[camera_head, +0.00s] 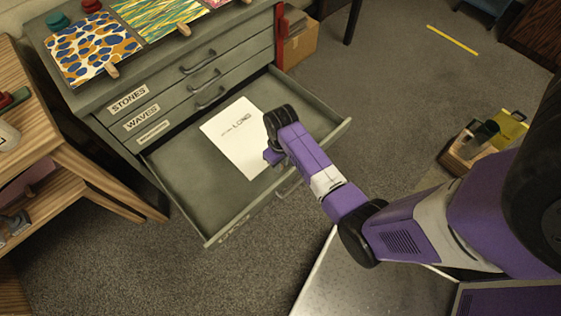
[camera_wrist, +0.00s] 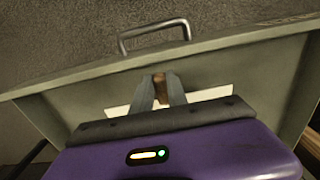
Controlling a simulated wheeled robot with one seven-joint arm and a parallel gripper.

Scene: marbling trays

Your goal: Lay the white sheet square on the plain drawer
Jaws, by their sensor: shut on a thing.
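The white sheet (camera_head: 236,134), with small dark print on it, is inside the open bottom drawer (camera_head: 190,190). My gripper (camera_head: 270,157) is at the sheet's near edge, over the drawer. In the wrist view my gripper (camera_wrist: 161,88) is shut on a small brown tab (camera_wrist: 159,78), seemingly the sheet's. Strips of the white sheet (camera_wrist: 208,94) show on both sides of the fingers. My gripper hides the sheet's near right part.
Shut drawers labelled STONES (camera_head: 128,99) and WAVES (camera_head: 142,118) are above. Marbled sheets (camera_head: 92,48) with tan tabs lie on the cabinet top. The front wall of the open drawer has a handle (camera_wrist: 153,33). A wooden bench (camera_head: 75,150) stands left.

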